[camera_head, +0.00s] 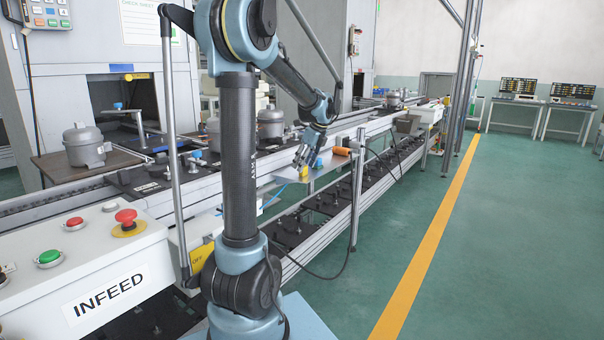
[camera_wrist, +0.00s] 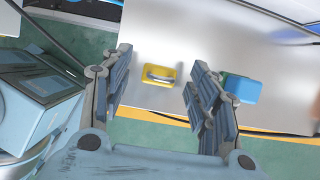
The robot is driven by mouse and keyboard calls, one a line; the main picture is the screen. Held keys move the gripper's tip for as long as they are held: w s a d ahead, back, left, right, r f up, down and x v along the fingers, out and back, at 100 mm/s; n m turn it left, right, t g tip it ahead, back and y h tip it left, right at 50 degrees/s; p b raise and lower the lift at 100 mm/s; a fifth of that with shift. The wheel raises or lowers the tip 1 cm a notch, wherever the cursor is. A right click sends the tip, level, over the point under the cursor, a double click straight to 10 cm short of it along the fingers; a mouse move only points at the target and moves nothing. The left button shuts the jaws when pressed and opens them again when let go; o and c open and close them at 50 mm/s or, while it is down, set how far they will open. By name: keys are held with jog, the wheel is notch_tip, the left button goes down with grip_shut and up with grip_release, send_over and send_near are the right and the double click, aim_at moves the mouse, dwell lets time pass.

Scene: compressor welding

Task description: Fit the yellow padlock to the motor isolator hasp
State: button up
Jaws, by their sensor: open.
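The yellow padlock (camera_wrist: 161,83) lies on a bare metal shelf (camera_wrist: 150,30), its grey shackle showing. In the wrist view it sits between the fingers of my gripper (camera_wrist: 160,62), which are spread apart and empty. In the head view my gripper (camera_head: 301,160) points down just above the shelf, with the padlock (camera_head: 303,172) small and close below it. A yellow plate marked OFF (camera_head: 202,255) is at the end of the INFEED box, partly behind my arm. I cannot make out the hasp itself.
A blue block (camera_wrist: 241,88) lies right of the padlock, close to my right finger. The INFEED box (camera_head: 105,285) and conveyor rails are beside my arm. The green floor to the right is clear.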

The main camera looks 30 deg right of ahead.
jog(key=shift+x, duration=1.2)
jog(key=c, duration=1.2)
notch_tip(320, 180, up, 10)
jog(key=shift+r, duration=0.1)
